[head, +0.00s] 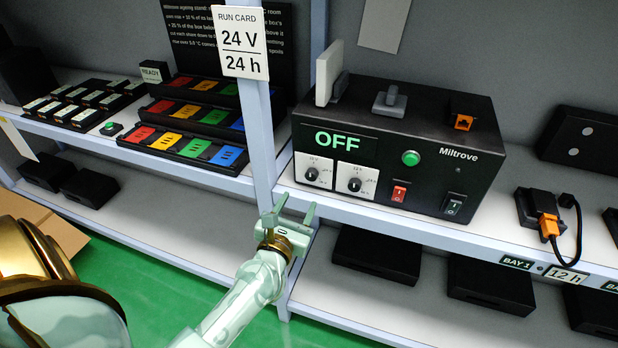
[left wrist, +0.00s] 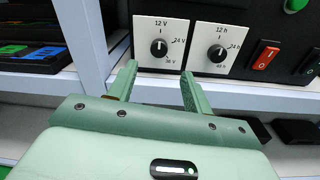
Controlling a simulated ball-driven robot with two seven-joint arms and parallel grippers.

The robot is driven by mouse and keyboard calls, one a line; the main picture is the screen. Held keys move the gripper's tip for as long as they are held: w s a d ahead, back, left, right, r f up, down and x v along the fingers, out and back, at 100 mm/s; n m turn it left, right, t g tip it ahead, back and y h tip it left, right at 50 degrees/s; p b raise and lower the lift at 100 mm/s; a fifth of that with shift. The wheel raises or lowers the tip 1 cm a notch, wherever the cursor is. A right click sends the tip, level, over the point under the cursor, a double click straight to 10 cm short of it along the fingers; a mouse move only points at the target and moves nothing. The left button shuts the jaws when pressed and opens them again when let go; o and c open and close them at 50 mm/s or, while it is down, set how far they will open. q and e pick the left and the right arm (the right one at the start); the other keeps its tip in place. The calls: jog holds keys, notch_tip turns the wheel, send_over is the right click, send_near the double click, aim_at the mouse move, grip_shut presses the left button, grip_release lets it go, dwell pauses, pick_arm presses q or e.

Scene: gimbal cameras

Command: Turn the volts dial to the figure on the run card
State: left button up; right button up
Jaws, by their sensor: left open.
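The run card (head: 240,42) hangs on the shelf post and reads 24 V over 24 h. The black Miltrove unit (head: 460,175) shows OFF on its display. Its volts dial (head: 311,174) is a black knob on a white plate, marked 12 V, 24 V and 36 V. In the left wrist view the volts dial (left wrist: 159,47) has its white line pointing up, towards 12 V. My left gripper (head: 296,209) is open and empty, in front of and below the dial, apart from it. My right gripper is not in view.
The hours dial (head: 355,185) sits right beside the volts dial, with a red switch (head: 399,192) and green button (head: 411,158) farther right. The shelf post (head: 256,130) stands left of the unit. Trays with coloured blocks (head: 185,146) fill the left shelf.

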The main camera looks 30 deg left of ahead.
aim_at(310, 177)
pick_arm(q)
jog(key=x, duration=0.9)
jog(key=shift+s+a+f, duration=0.1)
jog(key=c, duration=1)
